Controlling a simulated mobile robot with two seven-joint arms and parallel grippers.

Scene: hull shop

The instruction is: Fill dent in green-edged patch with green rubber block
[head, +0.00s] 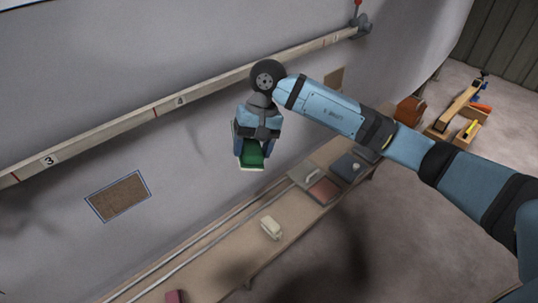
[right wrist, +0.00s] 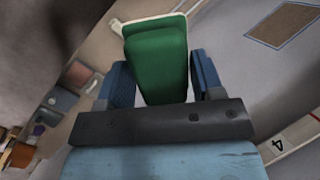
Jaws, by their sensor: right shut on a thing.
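My right gripper (head: 253,150) is shut on the green rubber block (head: 251,157), in front of the grey hull wall and above the bench. The block also shows between the fingers of my right gripper (right wrist: 160,75) in the right wrist view (right wrist: 157,60). A thin cream layer or plate (right wrist: 145,22) lies along its far face. A brown patch with a blue edge (head: 118,196) is on the hull at left. Another brown patch (head: 334,79) is at upper right, partly behind my arm; its edge colour is unclear. I cannot make out a green-edged patch. My left gripper is out of view.
A numbered batten (head: 205,92) runs along the hull above the gripper. The bench (head: 225,245) below bears a cream block (head: 271,227), a dark red block (head: 174,297), a red pad (head: 323,190) and a blue-grey pad (head: 349,167). A wooden stand with tools (head: 460,110) is at right.

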